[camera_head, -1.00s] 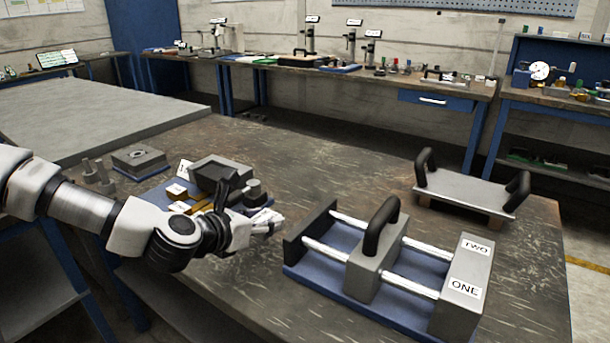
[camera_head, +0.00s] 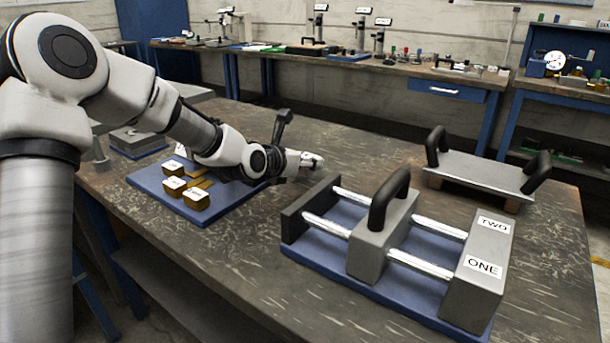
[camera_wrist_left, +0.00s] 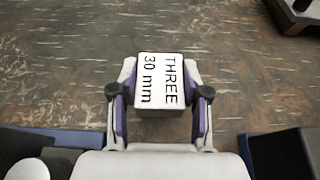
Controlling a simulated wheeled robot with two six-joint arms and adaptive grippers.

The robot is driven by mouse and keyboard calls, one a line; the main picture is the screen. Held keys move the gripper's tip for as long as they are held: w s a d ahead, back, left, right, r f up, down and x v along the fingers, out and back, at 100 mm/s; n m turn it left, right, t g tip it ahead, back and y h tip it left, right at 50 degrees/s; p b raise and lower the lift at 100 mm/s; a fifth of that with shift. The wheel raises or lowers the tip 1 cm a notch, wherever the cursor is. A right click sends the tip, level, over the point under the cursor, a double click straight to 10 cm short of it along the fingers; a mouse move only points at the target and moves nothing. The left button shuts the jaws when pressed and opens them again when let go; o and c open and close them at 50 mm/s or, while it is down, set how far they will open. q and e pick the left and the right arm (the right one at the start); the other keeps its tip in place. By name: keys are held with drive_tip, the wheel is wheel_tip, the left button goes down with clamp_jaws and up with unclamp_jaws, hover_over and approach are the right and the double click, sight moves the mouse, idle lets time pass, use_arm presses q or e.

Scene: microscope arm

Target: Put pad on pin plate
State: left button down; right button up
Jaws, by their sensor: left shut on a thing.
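My left gripper (camera_head: 305,161) is over the middle of the table and points right in the head view. In the left wrist view, the fingers (camera_wrist_left: 160,98) are shut on a block labelled THREE 30 mm (camera_wrist_left: 160,75), one finger on each side. Its white labelled face is toward the camera. In the head view the block is hard to make out. A grey plate-like piece (camera_head: 128,139) stands at the left, partly hidden by my arm. I cannot tell which thing is the pin plate. My right gripper is not in view.
A blue tray (camera_head: 222,208) holds several gold blocks with white labels (camera_head: 196,199). A slide fixture on a blue base (camera_head: 372,285) has a black handle and ends in a block marked TWO and ONE (camera_head: 478,268). A two-handled plate (camera_head: 485,172) stands behind it.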

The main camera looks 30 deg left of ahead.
sight(305, 173)
use_arm(q)
wheel_tip(305, 173, down, 2)
drive_tip(key=shift+s+f, duration=0.1)
drive_tip(key=shift+f, duration=0.4)
drive_tip(key=shift+f+b, duration=0.1)
drive_tip(key=shift+b, duration=0.25)
drive_tip(key=c, duration=0.6)
unclamp_jaws()
drive_tip(key=shift+o, duration=0.2)
